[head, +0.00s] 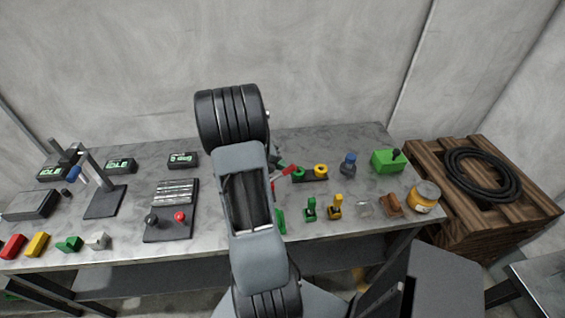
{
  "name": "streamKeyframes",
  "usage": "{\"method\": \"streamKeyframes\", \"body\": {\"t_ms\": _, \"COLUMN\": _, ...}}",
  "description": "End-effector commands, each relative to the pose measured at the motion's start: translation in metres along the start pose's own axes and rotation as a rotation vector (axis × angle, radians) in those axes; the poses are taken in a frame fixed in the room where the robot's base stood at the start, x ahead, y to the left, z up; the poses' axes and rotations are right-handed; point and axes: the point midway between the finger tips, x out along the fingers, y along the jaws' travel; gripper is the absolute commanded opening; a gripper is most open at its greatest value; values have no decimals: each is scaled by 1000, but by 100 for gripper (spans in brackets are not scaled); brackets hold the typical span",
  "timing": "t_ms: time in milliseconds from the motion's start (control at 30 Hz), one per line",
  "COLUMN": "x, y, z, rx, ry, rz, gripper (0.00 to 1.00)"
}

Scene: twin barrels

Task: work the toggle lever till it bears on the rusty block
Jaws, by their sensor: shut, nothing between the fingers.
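A red lever-like handle (284,172) shows just right of my arm, near the middle of the bench; I cannot tell for certain that it is the toggle lever. Its base and left side are hidden behind my arm. A small rusty-brown block-like piece (390,204) sits near the bench's front right. I cannot tell whether it is the task's rusty block. No contact between the red handle and a rusty block can be seen. My gripper is hidden behind my own arm, which covers the middle of the bench.
A panel with red and black knobs (168,225) lies left of my arm. A wooden crate (510,215) holds a coiled hose.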

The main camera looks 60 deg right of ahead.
Motion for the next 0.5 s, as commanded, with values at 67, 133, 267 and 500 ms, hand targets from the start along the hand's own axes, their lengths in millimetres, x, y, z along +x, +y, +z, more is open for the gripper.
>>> {"method": "streamKeyframes", "body": {"t_ms": 67, "x": -22, "y": -12, "z": 0, "rx": -1, "ry": -2, "rz": 0, "gripper": 0}}
{"method": "streamKeyframes", "body": {"t_ms": 133, "x": -31, "y": -9, "z": 0, "rx": 5, "ry": -5, "rz": -1, "gripper": 0}}
{"method": "streamKeyframes", "body": {"t_ms": 267, "x": -58, "y": -13, "z": 0, "rx": 2, "ry": -9, "rz": 1, "gripper": 0}}
{"method": "streamKeyframes", "body": {"t_ms": 500, "x": -95, "y": -22, "z": 0, "rx": 1, "ry": -8, "rz": 2, "gripper": 0}}
